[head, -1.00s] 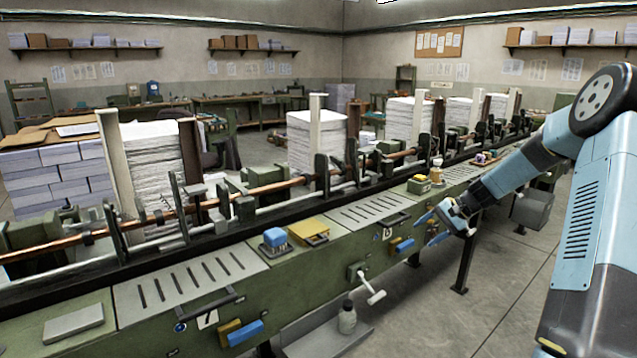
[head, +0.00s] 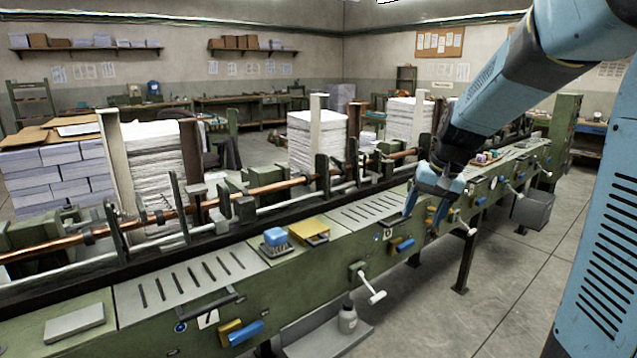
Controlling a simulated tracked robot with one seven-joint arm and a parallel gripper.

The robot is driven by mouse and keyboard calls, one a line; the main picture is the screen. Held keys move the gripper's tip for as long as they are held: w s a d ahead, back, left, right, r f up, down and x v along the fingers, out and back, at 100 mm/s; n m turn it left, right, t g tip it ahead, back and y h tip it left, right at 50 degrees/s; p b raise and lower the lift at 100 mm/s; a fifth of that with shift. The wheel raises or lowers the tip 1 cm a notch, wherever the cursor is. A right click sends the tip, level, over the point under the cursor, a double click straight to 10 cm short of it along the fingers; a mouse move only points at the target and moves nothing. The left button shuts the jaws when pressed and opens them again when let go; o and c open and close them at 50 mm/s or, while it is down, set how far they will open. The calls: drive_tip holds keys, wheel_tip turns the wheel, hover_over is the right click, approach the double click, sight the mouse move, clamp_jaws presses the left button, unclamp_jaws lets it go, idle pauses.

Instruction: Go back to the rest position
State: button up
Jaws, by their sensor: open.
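My gripper (head: 424,212) hangs from my blue arm, right of centre in the head view. Its two blue fingers point down and stand apart, with nothing seen between them. It appears in front of the far part of the long green gathering machine (head: 290,290), near the right end of a slotted plate (head: 362,212). I cannot tell how far above or in front of the machine's front edge the fingertips are.
Paper stacks (head: 155,155) stand behind a copper-coloured rod (head: 280,186).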

drive_tip(key=s+r+n+t+h, duration=0.1)
drive_tip(key=s+r, duration=0.1)
drive_tip(key=s, duration=0.9)
drive_tip(key=s+r+n+t+h, duration=0.1)
drive_tip(key=s+r+t, duration=0.1)
drive_tip(key=s, duration=1)
drive_tip(key=shift+a+r, duration=0.2)
drive_tip(key=shift+r, duration=0.5)
drive_tip(key=shift+w, duration=0.1)
drive_tip(key=shift+c, duration=0.2)
